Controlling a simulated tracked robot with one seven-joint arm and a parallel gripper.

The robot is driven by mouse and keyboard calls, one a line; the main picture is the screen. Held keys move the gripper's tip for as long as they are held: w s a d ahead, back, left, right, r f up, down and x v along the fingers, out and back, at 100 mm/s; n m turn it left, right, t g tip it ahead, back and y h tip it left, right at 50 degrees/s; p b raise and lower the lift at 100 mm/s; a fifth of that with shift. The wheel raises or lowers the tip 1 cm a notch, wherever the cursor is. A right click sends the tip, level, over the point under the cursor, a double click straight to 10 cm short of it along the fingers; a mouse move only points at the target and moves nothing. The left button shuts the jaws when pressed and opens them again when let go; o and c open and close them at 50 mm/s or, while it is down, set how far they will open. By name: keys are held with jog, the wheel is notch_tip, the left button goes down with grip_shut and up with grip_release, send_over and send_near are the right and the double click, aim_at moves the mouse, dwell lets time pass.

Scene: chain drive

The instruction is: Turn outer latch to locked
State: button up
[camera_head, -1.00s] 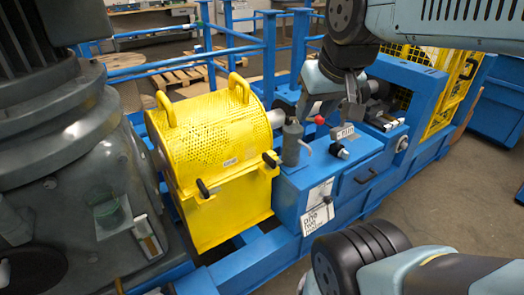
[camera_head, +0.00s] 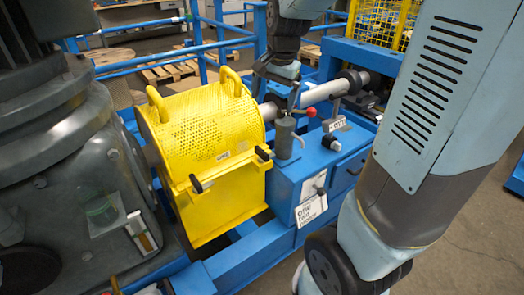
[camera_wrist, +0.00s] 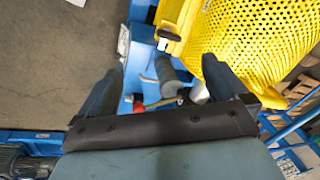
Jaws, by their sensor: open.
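The yellow perforated guard (camera_head: 210,125) has two black latch handles on its front edge, a left one (camera_head: 197,184) and a right one (camera_head: 263,153). I cannot tell for certain which is the outer latch. One black handle (camera_wrist: 168,37) shows at the guard's edge in the wrist view. My gripper (camera_head: 280,97) is above and behind the grey cylinder beside the guard. In the wrist view my gripper (camera_wrist: 160,66) has its fingers wide apart with nothing held; the black handle lies beyond the fingertips.
The grey cylinder (camera_head: 285,138) with a bent lever stands on the blue cabinet (camera_head: 295,185), close to the right handle. A red knob (camera_head: 311,113) and a shaft (camera_head: 327,91) are to its right. Blue rails (camera_head: 220,40) stand behind the guard.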

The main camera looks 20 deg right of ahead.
aim_at(261, 149)
jog(key=w+f+m+g, duration=0.2)
jog(key=w+f+m, duration=0.4)
jog(key=w+f, duration=0.5)
jog(key=shift+h, duration=0.4)
jog(key=f, duration=1)
jog(key=s+f, duration=0.1)
jog(key=f, duration=0.4)
jog(key=shift+a+f, duration=0.1)
jog(key=shift+f, duration=0.1)
jog(key=shift+w, duration=0.1)
jog(key=c, duration=0.9)
